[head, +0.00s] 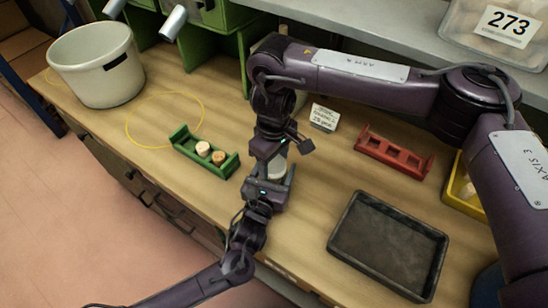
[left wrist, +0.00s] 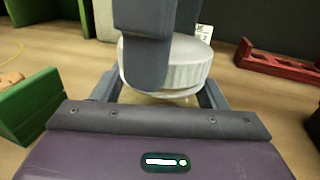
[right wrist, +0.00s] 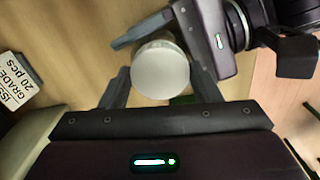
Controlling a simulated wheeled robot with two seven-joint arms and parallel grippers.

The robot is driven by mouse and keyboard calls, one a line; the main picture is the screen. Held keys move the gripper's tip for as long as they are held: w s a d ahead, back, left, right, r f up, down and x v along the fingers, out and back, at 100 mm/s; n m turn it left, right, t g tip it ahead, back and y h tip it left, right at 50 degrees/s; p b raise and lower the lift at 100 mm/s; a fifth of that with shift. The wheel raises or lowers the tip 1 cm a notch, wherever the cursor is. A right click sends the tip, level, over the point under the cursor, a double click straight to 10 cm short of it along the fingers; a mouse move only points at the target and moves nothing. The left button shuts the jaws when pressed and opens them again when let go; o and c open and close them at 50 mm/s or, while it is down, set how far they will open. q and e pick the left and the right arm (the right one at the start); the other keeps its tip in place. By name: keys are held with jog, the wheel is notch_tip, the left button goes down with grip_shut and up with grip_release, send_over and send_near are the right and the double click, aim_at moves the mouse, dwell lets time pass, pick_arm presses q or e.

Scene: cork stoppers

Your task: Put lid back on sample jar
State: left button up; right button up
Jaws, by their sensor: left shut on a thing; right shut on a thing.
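The white ribbed lid (left wrist: 188,62) is at the top of the sample jar (left wrist: 172,99); I cannot tell whether it is fully seated. My left gripper (head: 269,180) is shut around the jar low over the table, its fingers on either side. My right gripper (head: 278,158) comes from above and is shut on the lid, with one finger in front of it in the left wrist view. The lid's round flat top (right wrist: 160,70) shows between the right fingers in the right wrist view. The jar is mostly hidden by both grippers.
A green rack (head: 204,155) with cork stoppers stands to the left, and a red rack (head: 394,154) to the right. A dark tray (head: 388,246) lies at the front right. A small card (head: 323,117) stands behind. A white bucket (head: 97,65) is at the back left.

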jog(key=m, duration=0.6)
jog(key=shift+a+m, duration=0.1)
jog(key=shift+m, duration=0.2)
jog(key=m, duration=0.4)
jog(key=shift+m, duration=0.3)
jog(key=o, duration=0.9)
jog(key=shift+s+r, duration=0.1)
jog(key=shift+r, duration=2.15)
jog(key=shift+c, duration=0.3)
